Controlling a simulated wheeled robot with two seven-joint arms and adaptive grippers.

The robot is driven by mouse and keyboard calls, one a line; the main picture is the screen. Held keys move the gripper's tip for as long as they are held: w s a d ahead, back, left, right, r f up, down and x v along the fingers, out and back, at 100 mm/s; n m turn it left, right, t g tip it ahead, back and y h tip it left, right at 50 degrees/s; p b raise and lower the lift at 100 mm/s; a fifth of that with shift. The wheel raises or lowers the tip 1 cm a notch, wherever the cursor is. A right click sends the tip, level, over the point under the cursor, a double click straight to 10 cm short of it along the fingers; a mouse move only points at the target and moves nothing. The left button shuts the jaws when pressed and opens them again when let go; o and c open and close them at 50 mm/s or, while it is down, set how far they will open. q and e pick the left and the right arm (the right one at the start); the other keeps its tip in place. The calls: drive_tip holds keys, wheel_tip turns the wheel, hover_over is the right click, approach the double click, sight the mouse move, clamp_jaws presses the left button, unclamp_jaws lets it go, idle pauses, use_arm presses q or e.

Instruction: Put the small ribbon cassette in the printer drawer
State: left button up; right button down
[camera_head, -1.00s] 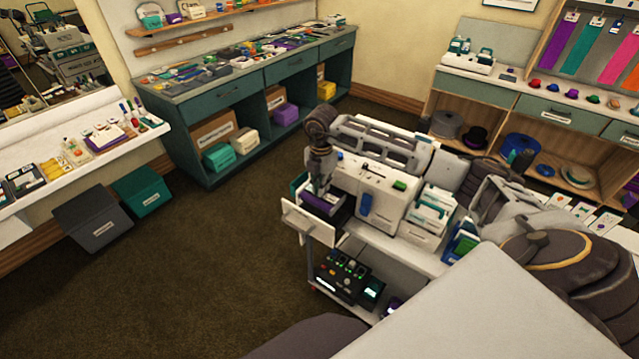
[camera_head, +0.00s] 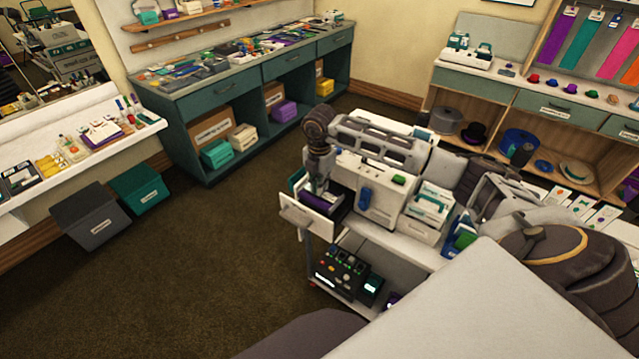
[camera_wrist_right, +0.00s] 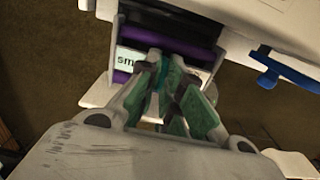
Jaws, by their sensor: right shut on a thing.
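The white printer (camera_head: 368,192) stands on a cart, with its drawer (camera_head: 307,221) pulled out at the left end. The small ribbon cassette (camera_head: 324,204) is purple and sits within the drawer opening in the head view. In the right wrist view, the cassette (camera_wrist_right: 128,61) shows a white label whose readable part is "sm". My right gripper (camera_head: 318,187) points down over the drawer, shut on the cassette. Its green-padded fingers (camera_wrist_right: 170,80) cover part of the label. Whether the cassette touches the drawer floor is hidden. My left gripper is not in view.
A blue lever (camera_wrist_right: 282,72) sticks out from the printer beside the gripper. White holders with teal-edged cards (camera_head: 430,208) stand right of the printer. A black control box (camera_head: 342,274) sits on the cart's lower shelf. Open carpet lies to the left.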

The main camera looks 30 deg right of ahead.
drive_tip(key=shift+f+b, duration=0.7)
drive_tip(key=shift+f, duration=0.65)
drive_tip(key=shift+f+b, duration=0.8)
drive_tip(key=shift+f, duration=0.45)
idle(0.3)
drive_tip(key=c, duration=1.5)
unclamp_jaws()
drive_tip(key=shift+r, duration=0.1)
drive_tip(key=shift+r, duration=5.95)
drive_tip(key=shift+f, duration=0.1)
